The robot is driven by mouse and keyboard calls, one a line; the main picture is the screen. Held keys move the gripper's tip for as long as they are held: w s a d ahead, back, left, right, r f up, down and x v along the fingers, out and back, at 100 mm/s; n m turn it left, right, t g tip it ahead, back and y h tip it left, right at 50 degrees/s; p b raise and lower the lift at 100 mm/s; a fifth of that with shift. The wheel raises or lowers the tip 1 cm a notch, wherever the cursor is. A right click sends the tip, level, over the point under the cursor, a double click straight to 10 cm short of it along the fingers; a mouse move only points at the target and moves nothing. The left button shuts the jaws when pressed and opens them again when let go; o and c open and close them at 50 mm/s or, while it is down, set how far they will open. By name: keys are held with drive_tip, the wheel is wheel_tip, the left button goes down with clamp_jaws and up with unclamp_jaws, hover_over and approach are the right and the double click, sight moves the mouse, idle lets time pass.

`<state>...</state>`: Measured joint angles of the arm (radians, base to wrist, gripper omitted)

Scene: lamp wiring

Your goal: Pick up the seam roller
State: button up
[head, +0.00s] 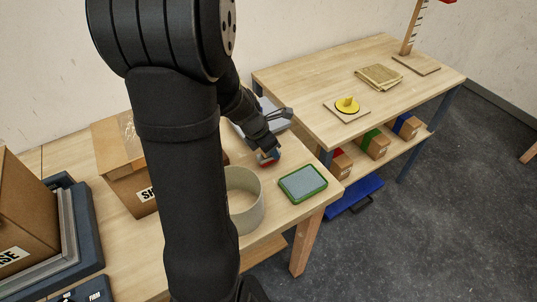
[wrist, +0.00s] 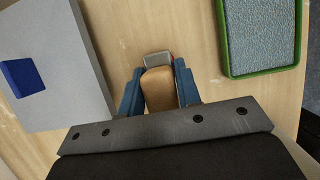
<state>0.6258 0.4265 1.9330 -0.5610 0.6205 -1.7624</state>
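The seam roller has a tan wooden handle (wrist: 158,90) and a grey head (wrist: 157,59) with a bit of red beside it. It shows in the wrist view, just past my gripper's palm. My gripper (wrist: 160,78) has one blue finger on each side of the handle, both very close to it. I cannot tell whether the fingers press on it. In the head view my gripper (head: 268,157) is low at the workbench near a small red part, and my arm hides much of this area. Whether the roller touches the bench is unclear.
A green-rimmed tray (head: 303,184) with a grey inside lies to the right; it also shows in the wrist view (wrist: 262,35). A grey plate with a blue block (wrist: 22,77) lies to the left. A round beige container (head: 245,202) and cardboard box (head: 125,165) stand nearby.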

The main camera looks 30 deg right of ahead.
drive_tip(key=c, duration=0.4)
drive_tip(key=shift+r, duration=0.15)
drive_tip(key=shift+r, duration=0.6)
wheel_tip(320, 180, up, 3)
drive_tip(key=shift+r, duration=0.1)
drive_tip(key=s+d+r, duration=0.1)
drive_tip(key=s+r, duration=0.1)
drive_tip(key=s, duration=0.1)
drive_tip(key=s+d+r, duration=0.1)
drive_tip(key=s+r, duration=0.1)
drive_tip(key=s, duration=0.2)
drive_tip(key=s+d+r, duration=0.1)
drive_tip(key=s+r, duration=0.1)
drive_tip(key=s, duration=0.2)
drive_tip(key=shift+s+d+r, duration=0.1)
drive_tip(key=shift+d+r, duration=0.1)
